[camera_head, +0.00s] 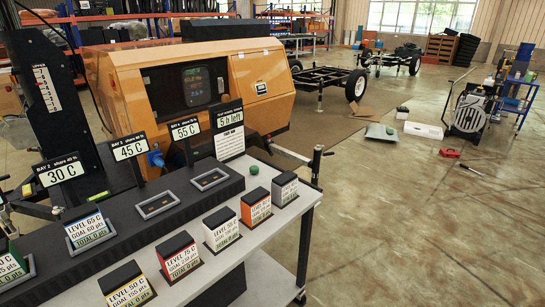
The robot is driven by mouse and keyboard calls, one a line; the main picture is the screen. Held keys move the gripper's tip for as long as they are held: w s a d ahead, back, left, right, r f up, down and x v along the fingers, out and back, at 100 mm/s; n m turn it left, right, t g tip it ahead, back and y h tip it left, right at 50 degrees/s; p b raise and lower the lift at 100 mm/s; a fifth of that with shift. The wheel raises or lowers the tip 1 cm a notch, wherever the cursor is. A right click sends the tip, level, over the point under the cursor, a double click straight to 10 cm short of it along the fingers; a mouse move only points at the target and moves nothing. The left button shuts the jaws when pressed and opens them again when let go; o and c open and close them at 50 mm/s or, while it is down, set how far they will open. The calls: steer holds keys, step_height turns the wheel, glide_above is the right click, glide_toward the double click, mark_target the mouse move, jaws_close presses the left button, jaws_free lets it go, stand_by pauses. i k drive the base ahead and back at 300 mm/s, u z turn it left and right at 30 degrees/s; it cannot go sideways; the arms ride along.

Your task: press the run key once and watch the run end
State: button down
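A bench (262,225) with a pale top and a raised dark strip runs across the lower left. A small green button (254,169) sits near its far right end, and a flat green piece (98,196) lies farther left. No readable label shows which is the run key. Several label blocks stand on the bench, one white (221,229), one orange (256,206); legible totals read 0 pts. My gripper is not in view.
A yellow-orange generator housing (262,80) stands behind the bench. A black upright with a scale (45,90) rises at left. The floor at right is mostly clear.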

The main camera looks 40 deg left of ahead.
mark_target(254, 169)
steer(key=u, duration=0.3)
steer(key=i, duration=1.15)
steer(key=u, duration=1.65)
steer(key=i, duration=0.9)
steer(key=u, duration=0.95)
